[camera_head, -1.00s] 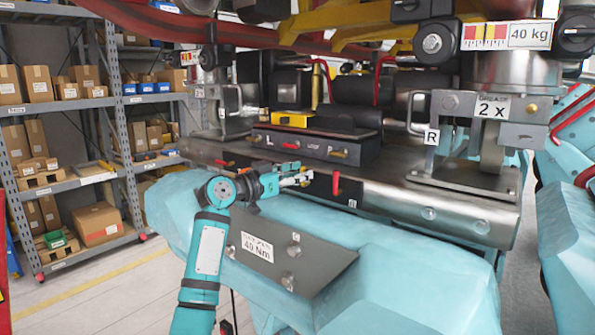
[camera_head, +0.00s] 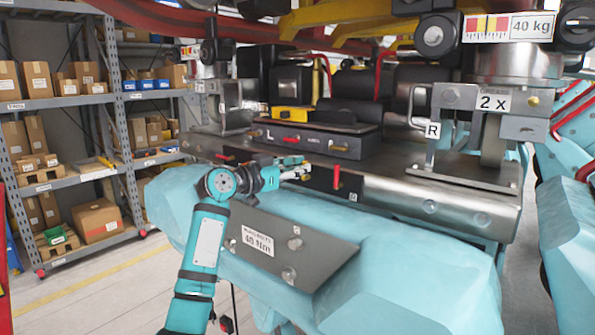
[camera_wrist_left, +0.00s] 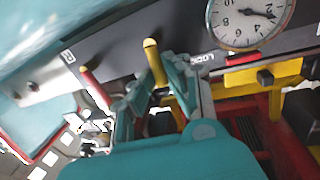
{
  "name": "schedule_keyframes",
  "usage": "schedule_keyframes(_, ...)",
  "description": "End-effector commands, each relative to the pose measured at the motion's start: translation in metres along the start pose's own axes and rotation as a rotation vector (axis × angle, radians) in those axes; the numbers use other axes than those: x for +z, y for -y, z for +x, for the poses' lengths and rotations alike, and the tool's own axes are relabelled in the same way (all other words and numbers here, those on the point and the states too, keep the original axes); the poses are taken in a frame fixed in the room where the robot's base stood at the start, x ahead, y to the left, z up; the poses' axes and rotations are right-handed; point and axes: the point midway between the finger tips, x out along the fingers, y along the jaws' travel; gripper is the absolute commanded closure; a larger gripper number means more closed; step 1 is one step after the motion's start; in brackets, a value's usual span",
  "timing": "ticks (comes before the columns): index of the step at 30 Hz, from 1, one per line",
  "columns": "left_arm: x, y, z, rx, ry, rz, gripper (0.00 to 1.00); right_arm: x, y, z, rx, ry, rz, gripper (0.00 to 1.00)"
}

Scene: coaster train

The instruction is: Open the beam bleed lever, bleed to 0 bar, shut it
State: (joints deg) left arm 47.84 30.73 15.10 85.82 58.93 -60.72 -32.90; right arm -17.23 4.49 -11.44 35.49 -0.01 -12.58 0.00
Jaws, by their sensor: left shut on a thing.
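A dark panel (camera_head: 318,181) is set in the front of the steel beam. My left gripper (camera_head: 303,171) reaches it from the left. In the left wrist view a yellow-topped lever (camera_wrist_left: 152,52) stands between the fingers of my left gripper (camera_wrist_left: 158,92), which is shut on it. The fingers hide the lever's lower part, and the lever is mostly hidden in the head view. A round gauge (camera_wrist_left: 248,22) with a dark needle sits beside it; the exact reading is hard to make out. My right gripper is in neither view.
A red lever (camera_head: 337,177) stands close right of the gripper and shows beside the fingers in the left wrist view (camera_wrist_left: 96,89). Another red lever (camera_head: 225,156) is further left. A grey plate (camera_head: 300,250) marked 40 Nm lies below. Shelves (camera_head: 70,103) stand at left.

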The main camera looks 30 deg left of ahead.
Motion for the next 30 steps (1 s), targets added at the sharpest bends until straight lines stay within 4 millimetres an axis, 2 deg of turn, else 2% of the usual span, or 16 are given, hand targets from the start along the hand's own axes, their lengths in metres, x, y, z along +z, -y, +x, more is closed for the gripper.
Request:
schedule_keyframes(6,0.004,-0.005,0.001,-0.002,0.034,0.162,1.0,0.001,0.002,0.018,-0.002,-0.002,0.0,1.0)
schedule_keyframes(13,0.004,-0.012,0.002,-0.002,0.077,0.373,1.0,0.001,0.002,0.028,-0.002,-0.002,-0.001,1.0)
schedule_keyframes(23,0.006,-0.022,0.004,0.001,0.139,0.68,1.0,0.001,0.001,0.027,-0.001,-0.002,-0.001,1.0)
schedule_keyframes(30,0.01,-0.028,0.005,0.002,0.184,0.904,1.0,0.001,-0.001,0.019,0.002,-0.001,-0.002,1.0)
